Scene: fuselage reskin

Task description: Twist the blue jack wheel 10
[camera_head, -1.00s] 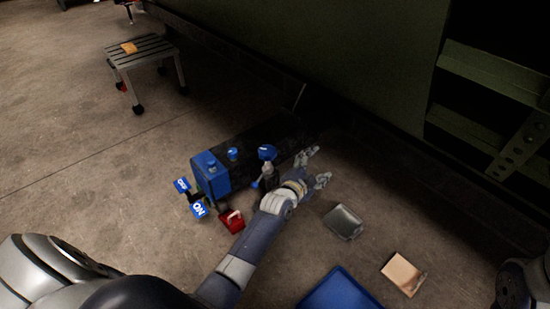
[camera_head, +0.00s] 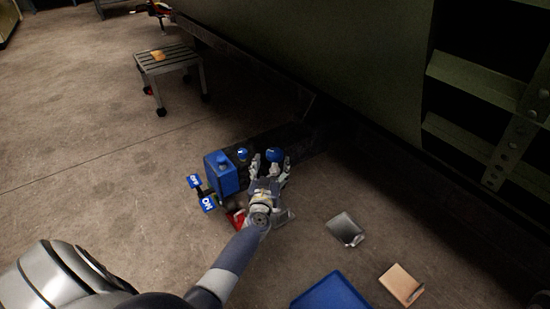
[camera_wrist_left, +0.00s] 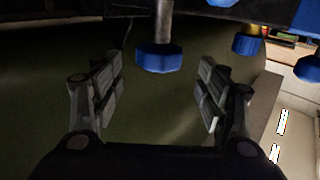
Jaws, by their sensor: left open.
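The blue jack wheel (camera_head: 274,155) stands on the black body of the jack on the floor. In the left wrist view a blue faceted wheel (camera_wrist_left: 159,57) on a grey shaft lies centred beyond and between the fingers. My left gripper (camera_head: 271,166) is open, its fingers reaching toward the wheel from the near side. In the left wrist view my left gripper (camera_wrist_left: 160,92) has a wide empty gap between its pads, and the wheel appears apart from both. My right gripper is not in view.
A blue box (camera_head: 221,175) with ON pedals (camera_head: 206,202) and a red part (camera_head: 236,218) sit left of the wheel. A grey metal piece (camera_head: 345,229), a tan block (camera_head: 401,284) and a blue tray (camera_head: 331,294) lie right. A slatted stool (camera_head: 168,60) stands behind.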

